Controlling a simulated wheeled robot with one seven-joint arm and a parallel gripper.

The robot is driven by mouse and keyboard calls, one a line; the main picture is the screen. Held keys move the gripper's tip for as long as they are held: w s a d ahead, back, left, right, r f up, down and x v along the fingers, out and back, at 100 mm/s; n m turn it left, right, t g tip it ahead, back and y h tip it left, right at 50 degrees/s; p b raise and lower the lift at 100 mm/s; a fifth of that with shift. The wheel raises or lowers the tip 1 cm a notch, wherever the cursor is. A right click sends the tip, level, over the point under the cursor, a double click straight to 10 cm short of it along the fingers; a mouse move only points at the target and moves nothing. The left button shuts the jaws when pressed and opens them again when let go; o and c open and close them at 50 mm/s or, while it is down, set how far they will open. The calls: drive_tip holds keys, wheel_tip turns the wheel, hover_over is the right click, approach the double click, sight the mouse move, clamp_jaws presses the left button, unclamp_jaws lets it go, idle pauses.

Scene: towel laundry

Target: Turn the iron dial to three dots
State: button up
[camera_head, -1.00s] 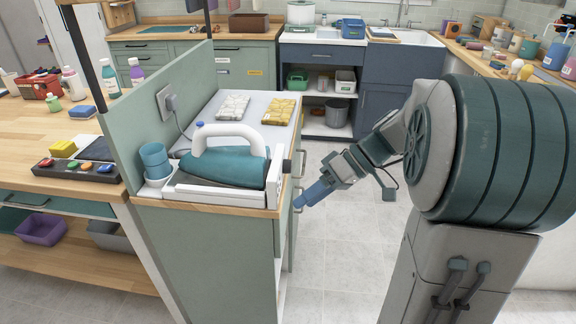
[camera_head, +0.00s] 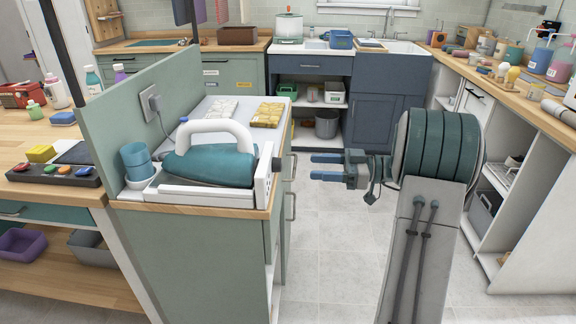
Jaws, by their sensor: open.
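The teal iron (camera_head: 210,168) with a white arched handle rests in a white holder (camera_head: 190,194) on the green cabinet. A small dark knob (camera_head: 277,165), which looks like the dial, sticks out at the holder's right end. Its dot marks are too small to read. My gripper (camera_head: 313,167) has blue fingers, spread apart and empty. It is right of the knob, at about its height in the picture, with the fingers pointing left and a gap between them and the knob.
Teal cups (camera_head: 137,161) stand left of the iron. White packets (camera_head: 221,108) and yellow packets (camera_head: 268,115) lie behind it. A green panel (camera_head: 110,125) with a socket and cord closes the left side. Open floor (camera_head: 330,245) lies right of the cabinet.

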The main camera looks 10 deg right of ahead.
sight(277, 165)
drive_tip(key=x, duration=0.8)
drive_tip(key=shift+a+p, duration=0.2)
drive_tip(key=shift+p, duration=0.1)
drive_tip(key=c, duration=1)
